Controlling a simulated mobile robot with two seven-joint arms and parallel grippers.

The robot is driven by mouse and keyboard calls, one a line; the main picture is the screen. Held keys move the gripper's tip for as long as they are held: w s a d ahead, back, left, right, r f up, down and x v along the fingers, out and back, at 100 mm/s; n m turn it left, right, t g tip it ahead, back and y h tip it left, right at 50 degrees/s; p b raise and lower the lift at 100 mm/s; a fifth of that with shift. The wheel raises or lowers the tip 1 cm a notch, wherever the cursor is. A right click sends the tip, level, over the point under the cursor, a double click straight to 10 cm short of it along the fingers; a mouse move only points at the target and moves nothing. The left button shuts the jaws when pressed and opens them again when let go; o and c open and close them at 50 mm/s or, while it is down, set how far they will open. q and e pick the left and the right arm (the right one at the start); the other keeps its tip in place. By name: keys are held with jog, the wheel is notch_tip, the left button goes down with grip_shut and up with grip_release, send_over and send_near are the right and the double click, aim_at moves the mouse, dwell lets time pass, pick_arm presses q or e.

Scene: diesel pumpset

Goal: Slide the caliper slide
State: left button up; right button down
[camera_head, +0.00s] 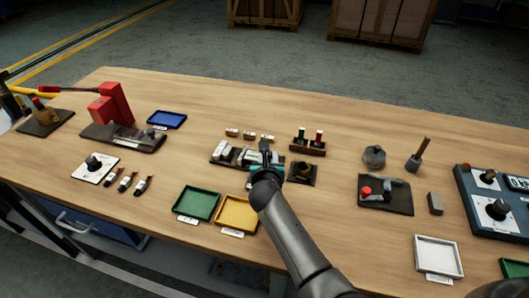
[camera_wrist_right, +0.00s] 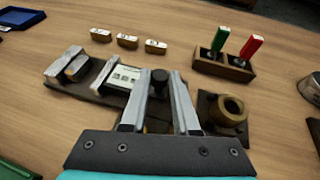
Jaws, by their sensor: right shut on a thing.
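The caliper (camera_head: 232,152) lies on a dark base near the middle of the table. In the right wrist view, its pale slide with a small display panel (camera_wrist_right: 124,78) sits to the right of two light metal blocks (camera_wrist_right: 70,65). A dark round knob (camera_wrist_right: 159,79) stands between the fingertips of my right gripper (camera_wrist_right: 160,80). My right gripper also shows in the head view (camera_head: 265,150), over the right part of the caliper. It is shut on the knob; the fingers hide part of the base. My left gripper is not in view.
Three small labelled blocks (camera_wrist_right: 127,41) lie behind the caliper. A wooden holder (camera_wrist_right: 222,66) with green and red handled tools stands behind right. A brass ring part (camera_wrist_right: 228,110) on a dark base is close on the right. Green (camera_head: 196,203) and yellow (camera_head: 237,213) trays lie in front.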

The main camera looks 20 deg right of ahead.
jog(key=c, duration=0.7)
grip_release()
jog(key=shift+o, duration=0.2)
jog(key=p+v, duration=0.4)
jog(key=v, duration=1.1)
jog(key=shift+s+a, duration=0.1)
jog(key=shift+s, duration=0.05)
